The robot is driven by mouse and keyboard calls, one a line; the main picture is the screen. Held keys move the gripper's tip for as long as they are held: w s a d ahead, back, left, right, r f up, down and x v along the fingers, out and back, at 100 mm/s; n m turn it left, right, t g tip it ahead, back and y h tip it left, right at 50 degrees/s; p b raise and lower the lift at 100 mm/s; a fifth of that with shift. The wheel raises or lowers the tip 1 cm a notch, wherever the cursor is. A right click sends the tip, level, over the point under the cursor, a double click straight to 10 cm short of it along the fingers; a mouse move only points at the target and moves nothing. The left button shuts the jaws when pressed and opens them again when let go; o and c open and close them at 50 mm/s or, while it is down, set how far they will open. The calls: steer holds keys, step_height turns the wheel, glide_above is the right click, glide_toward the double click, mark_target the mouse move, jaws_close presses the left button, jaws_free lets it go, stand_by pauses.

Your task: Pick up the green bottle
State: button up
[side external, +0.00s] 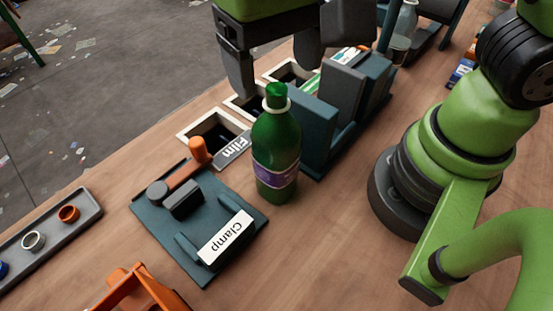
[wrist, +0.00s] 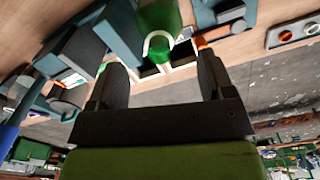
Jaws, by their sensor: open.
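The green bottle (side external: 276,148) stands upright on the wooden table, with a green cap, a pale neck ring and a purple-and-white label. It stands beside the clamp plate and the dark blue-grey block holder. My gripper (side external: 273,80) is open above and behind the bottle's cap in the side view, apart from it. In the wrist view the bottle (wrist: 159,22) shows at the top centre, with its cap end pointing towards the space between the open fingers (wrist: 160,75). Nothing is between the fingers.
The clamp plate (side external: 170,220) with an orange handle lies left of the bottle. Square bin openings with pale rims (side external: 185,135) and the blue-grey holder (side external: 312,130) crowd the back. A grey tray (side external: 45,240) with coloured rings is at far left. Table front of the bottle is clear.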

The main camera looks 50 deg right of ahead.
mark_target(276, 88)
steer(key=shift+f, duration=3)
steer(key=c, duration=1.2)
